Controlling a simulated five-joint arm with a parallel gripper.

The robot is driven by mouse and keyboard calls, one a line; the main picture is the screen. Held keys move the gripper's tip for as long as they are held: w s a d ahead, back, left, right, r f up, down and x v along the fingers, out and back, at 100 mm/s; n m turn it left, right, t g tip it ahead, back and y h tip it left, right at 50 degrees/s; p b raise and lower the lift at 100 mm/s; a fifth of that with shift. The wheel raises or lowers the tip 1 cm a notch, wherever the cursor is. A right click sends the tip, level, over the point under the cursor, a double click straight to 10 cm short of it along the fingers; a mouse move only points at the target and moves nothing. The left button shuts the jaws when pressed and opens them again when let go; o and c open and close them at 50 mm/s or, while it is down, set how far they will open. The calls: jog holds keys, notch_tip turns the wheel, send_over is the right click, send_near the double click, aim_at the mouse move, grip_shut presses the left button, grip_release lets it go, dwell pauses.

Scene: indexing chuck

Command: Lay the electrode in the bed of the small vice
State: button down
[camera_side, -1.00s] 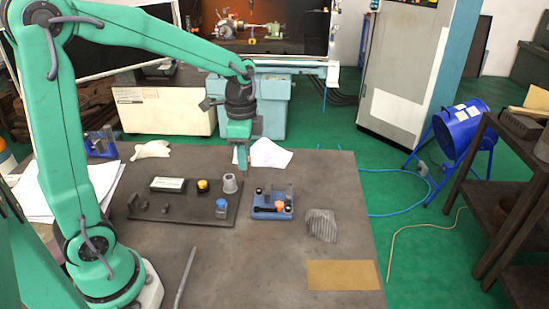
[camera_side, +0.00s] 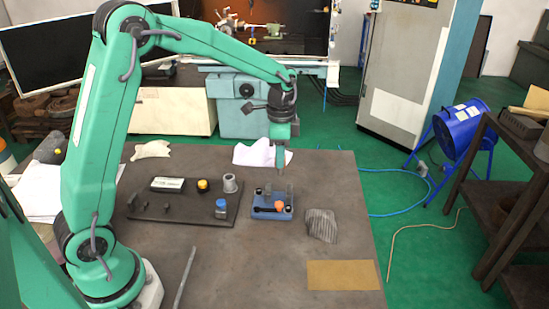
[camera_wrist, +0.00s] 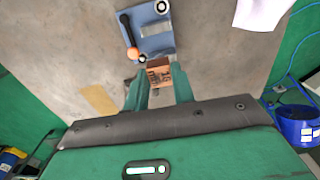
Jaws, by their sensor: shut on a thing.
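My gripper (camera_side: 281,160) is raised above the far edge of the table, behind and slightly right of the small vice. In the wrist view my gripper (camera_wrist: 159,88) is shut on the electrode (camera_wrist: 158,74), a copper-brown block with dark markings on its face. In the side view the electrode is too small to make out. The small vice (camera_side: 268,213) has a blue base with grey upright parts and an orange knob. In the wrist view the small vice (camera_wrist: 150,16) lies beyond the electrode, with a grey strip across it; the electrode is apart from its bed.
A dark plate (camera_side: 155,212) with several small parts lies left of the vice. A ribbed grey block (camera_side: 321,226) stands to its right, and a tan mat (camera_side: 343,275) lies near the front right. White paper (camera_side: 254,155) lies at the far edge.

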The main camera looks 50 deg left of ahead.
aim_at(280, 174)
jog(key=shift+f, duration=0.2)
dwell(0.4)
jog(key=shift+f, duration=3.3)
jog(key=shift+f, duration=0.8)
jog(key=c, duration=1.1)
grip_release()
jog(key=shift+r, duration=3.9)
